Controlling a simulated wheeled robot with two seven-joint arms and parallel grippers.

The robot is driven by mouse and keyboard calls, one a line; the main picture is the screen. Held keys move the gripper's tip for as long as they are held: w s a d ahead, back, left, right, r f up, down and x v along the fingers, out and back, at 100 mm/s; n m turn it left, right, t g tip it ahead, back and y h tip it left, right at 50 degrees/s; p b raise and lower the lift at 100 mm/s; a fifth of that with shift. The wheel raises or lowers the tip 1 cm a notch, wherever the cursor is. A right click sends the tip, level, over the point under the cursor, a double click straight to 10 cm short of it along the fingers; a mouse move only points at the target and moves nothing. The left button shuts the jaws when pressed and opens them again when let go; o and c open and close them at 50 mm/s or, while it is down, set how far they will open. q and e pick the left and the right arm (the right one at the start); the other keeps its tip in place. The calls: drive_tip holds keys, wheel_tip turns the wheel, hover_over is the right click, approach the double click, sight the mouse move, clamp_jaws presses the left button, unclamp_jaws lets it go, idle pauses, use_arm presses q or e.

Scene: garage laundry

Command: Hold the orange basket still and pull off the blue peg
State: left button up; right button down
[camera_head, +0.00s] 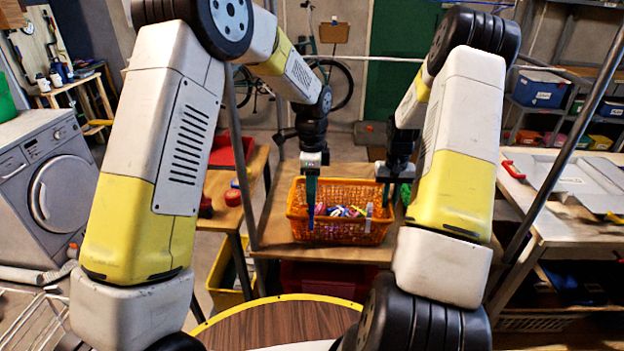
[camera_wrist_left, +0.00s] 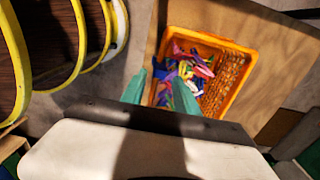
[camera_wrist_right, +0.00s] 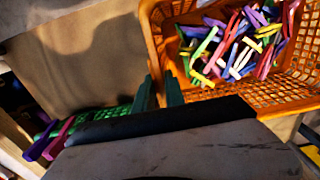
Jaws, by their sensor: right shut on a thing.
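The orange basket (camera_head: 345,232) stands on a wooden table, holding many coloured pegs; it also shows in the left wrist view (camera_wrist_left: 228,80) and right wrist view (camera_wrist_right: 288,92). A blue-purple peg (camera_head: 319,209) is at the basket's near left rim, beside my left fingers. My left gripper (camera_head: 311,196) points down there. In the left wrist view its green fingers (camera_wrist_left: 158,90) are apart, with pegs showing between them. My right gripper (camera_head: 392,190) is shut on the basket's right wall; its fingers (camera_wrist_right: 159,94) straddle that wall in the right wrist view.
A green container (camera_wrist_right: 98,114) with purple and pink pegs beside it lies right of the basket. A red bin (camera_head: 231,150) sits on the left bench. A round wooden top with a yellow rim (camera_head: 280,322) is in front. The table left of the basket is bare.

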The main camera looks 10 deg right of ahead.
use_arm(q)
drive_tip(key=shift+f, duration=2.6)
clamp_jaws()
drive_tip(key=shift+r, duration=0.15)
drive_tip(key=shift+r, duration=4.15)
